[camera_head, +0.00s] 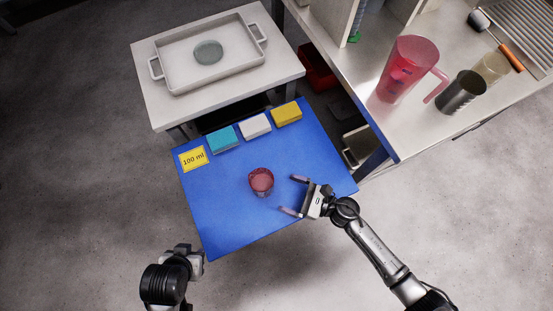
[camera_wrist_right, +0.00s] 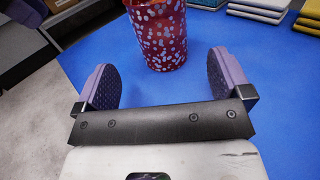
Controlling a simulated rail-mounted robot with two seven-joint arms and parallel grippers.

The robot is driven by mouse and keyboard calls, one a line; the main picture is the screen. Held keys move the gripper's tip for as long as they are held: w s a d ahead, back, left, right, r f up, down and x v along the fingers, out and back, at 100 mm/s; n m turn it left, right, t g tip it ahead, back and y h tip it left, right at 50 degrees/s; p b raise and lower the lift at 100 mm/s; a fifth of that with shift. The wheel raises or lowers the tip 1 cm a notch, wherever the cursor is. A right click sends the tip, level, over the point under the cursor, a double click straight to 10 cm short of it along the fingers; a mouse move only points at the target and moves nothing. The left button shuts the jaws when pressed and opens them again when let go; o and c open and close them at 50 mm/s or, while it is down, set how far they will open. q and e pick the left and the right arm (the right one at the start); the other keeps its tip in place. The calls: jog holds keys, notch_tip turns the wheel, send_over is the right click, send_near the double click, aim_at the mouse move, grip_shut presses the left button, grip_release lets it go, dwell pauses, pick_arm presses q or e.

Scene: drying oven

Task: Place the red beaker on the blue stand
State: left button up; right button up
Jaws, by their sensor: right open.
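The red beaker (camera_head: 261,181) stands upright on the blue table top (camera_head: 225,225), near its middle. The wrist view shows the beaker (camera_wrist_right: 158,32) speckled with pale spots, its top cut off by the frame. My right gripper (camera_head: 294,195) is open and empty just right of the beaker, its fingers pointing at it. In the wrist view the beaker is ahead of the gap between the two fingers (camera_wrist_right: 165,78), apart from both. A light-blue block-like stand (camera_head: 223,139) lies near the table's back edge. My left gripper (camera_head: 187,258) is at the front left; its fingers are unclear.
A white stand (camera_head: 256,125) and a yellow stand (camera_head: 287,113) sit right of the light-blue one. A yellow "100 ml" card (camera_head: 193,159) lies left. A tray (camera_head: 175,80) is on the white table behind. A large red jug (camera_head: 404,68) stands on the right bench.

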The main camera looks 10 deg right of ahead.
jog(key=shift+v, duration=1.5)
